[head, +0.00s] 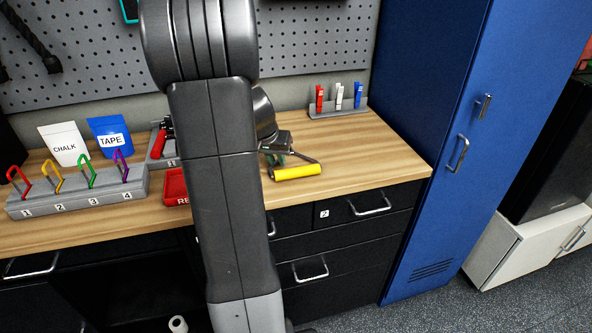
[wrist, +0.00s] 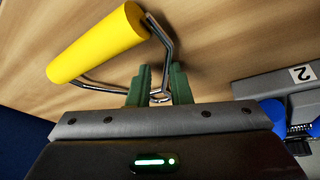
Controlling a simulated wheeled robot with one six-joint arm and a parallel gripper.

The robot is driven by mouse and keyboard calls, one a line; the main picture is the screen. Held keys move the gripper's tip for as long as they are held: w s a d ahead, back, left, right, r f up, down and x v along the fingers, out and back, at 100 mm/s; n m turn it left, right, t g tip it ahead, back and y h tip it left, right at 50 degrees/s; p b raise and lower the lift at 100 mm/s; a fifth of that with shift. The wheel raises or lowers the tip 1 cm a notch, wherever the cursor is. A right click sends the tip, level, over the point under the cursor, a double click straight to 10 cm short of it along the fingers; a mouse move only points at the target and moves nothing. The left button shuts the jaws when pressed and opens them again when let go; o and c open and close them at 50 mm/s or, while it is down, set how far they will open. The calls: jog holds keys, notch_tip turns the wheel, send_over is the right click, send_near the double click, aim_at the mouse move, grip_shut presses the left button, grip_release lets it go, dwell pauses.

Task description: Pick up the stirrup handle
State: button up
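The stirrup handle has a yellow cylinder grip (head: 297,172) on a bent metal frame that comes together at a small ring. It is at the worktop, right of my arm in the head view. In the wrist view its yellow grip (wrist: 97,45) is at the upper left and its ring lies between my green fingers. My gripper (wrist: 161,78) is narrowed on the ring end, with a finger against each side. In the head view my gripper (head: 275,158) is partly hidden behind my arm. I cannot tell whether the handle still touches the worktop.
The wooden worktop (head: 375,155) is clear to the right of the handle. A grey rack (head: 338,110) with red, white and blue clips stands behind. A red tray (head: 175,187) and a grey stand of coloured carabiners (head: 75,195) lie left. A blue locker (head: 440,130) borders the right.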

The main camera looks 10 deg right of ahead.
grip_shut()
notch_tip(320, 180, up, 10)
jog(key=shift+p, duration=0.3)
dwell(0.3)
